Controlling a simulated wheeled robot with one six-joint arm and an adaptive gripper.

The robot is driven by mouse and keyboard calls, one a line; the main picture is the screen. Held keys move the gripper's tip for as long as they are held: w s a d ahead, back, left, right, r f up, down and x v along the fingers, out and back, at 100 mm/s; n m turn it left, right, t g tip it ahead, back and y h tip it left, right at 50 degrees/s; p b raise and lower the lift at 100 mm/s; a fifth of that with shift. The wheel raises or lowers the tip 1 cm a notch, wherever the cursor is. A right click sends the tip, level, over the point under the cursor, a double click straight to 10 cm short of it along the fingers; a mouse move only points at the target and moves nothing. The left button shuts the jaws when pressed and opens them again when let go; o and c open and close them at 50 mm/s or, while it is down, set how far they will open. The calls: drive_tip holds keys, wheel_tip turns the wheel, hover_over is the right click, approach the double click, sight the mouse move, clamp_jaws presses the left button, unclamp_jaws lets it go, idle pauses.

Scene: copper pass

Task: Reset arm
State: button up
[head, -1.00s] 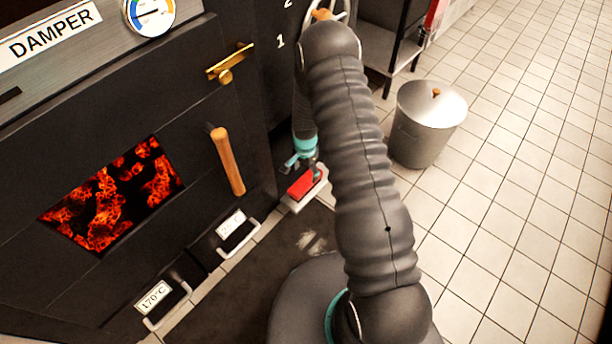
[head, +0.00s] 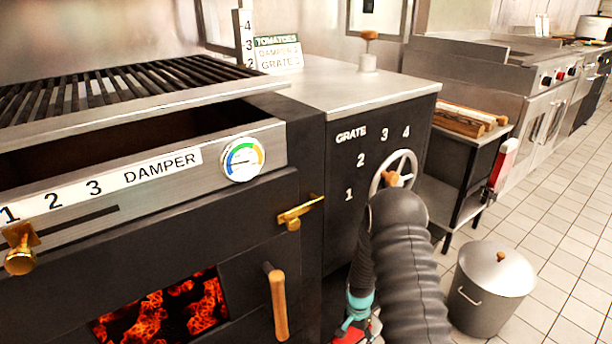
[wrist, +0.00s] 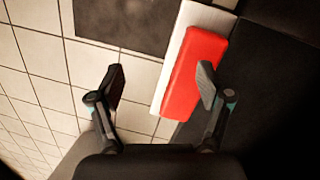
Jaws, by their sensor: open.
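My gripper (wrist: 161,82) is open in the wrist view, its two dark fingers apart. It points down towards the floor. A red block-shaped thing (wrist: 193,73) on a white base lies below, close to the right finger; I cannot tell whether they touch. Nothing shows held between the fingers. In the head view my arm hangs down in front of the black oven, and the gripper end is low at the bottom edge beside a bit of the red thing (head: 347,336); the fingers are hidden there.
The oven has a wooden door handle (head: 278,303), a brass latch (head: 300,212) and a damper knob (head: 20,250). The grate wheel (head: 394,172) is right behind my arm. A lidded metal bin (head: 490,290) stands at the right. Tiled floor (head: 575,235) is free beyond it.

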drive_tip(key=s+r+n+t, duration=0.2)
drive_tip(key=s+r, duration=0.6)
drive_tip(key=r, duration=0.8)
drive_tip(key=s+r+n+t, duration=0.3)
drive_tip(key=s+r, duration=0.6)
drive_tip(key=r, duration=0.8)
drive_tip(key=s+r+n+t, duration=0.2)
drive_tip(key=s+r, duration=0.6)
drive_tip(key=r, duration=0.8)
drive_tip(key=shift+s+a+r+n, duration=0.15)
drive_tip(key=shift+s+n, duration=0.05)
drive_tip(key=shift+n, duration=0.1)
drive_tip(key=shift+s+r+t, duration=0.1)
drive_tip(key=shift+s+t, duration=0.1)
drive_tip(key=shift+t, duration=0.1)
